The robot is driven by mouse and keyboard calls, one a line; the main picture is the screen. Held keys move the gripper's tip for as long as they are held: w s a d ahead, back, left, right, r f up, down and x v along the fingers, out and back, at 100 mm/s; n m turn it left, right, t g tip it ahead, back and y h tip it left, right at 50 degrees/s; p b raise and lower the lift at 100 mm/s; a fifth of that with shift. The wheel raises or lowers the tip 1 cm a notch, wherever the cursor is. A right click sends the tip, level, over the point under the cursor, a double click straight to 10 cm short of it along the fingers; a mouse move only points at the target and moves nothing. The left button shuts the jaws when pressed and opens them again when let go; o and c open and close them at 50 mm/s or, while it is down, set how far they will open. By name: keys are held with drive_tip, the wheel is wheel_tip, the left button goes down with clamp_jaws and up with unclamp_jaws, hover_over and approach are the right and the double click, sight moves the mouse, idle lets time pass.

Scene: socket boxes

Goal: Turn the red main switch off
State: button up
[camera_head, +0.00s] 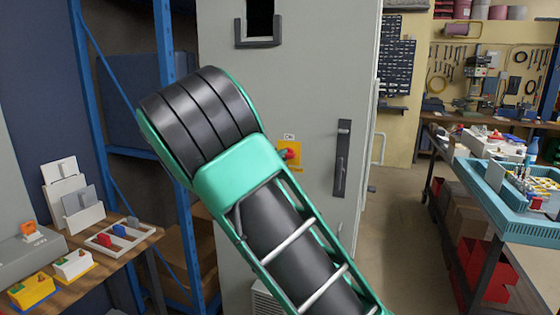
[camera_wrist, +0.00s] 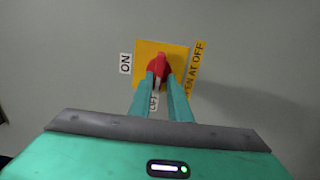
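The red main switch (camera_wrist: 161,64) sits on a yellow plate (camera_wrist: 180,54) in the wrist view. In the head view the red switch (camera_head: 290,154) shows on the grey cabinet door, just right of my arm. My gripper (camera_wrist: 161,76) has its two green fingers on either side of the red handle, close against it, and appears shut on it. In the head view my own arm hides the gripper.
The tall grey cabinet (camera_head: 330,80) has a dark door handle (camera_head: 342,158) right of the switch. A wooden bench (camera_head: 130,245) with small boxes stands at the left. A workbench with a blue tray (camera_head: 530,228) stands at the right, with free floor between.

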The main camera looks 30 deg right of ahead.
drive_tip(key=shift+o, duration=0.9)
drive_tip(key=shift+w+a, duration=0.1)
drive_tip(key=v, duration=1)
drive_tip(key=shift+s+a, duration=0.2)
drive_tip(key=shift+s, duration=0.1)
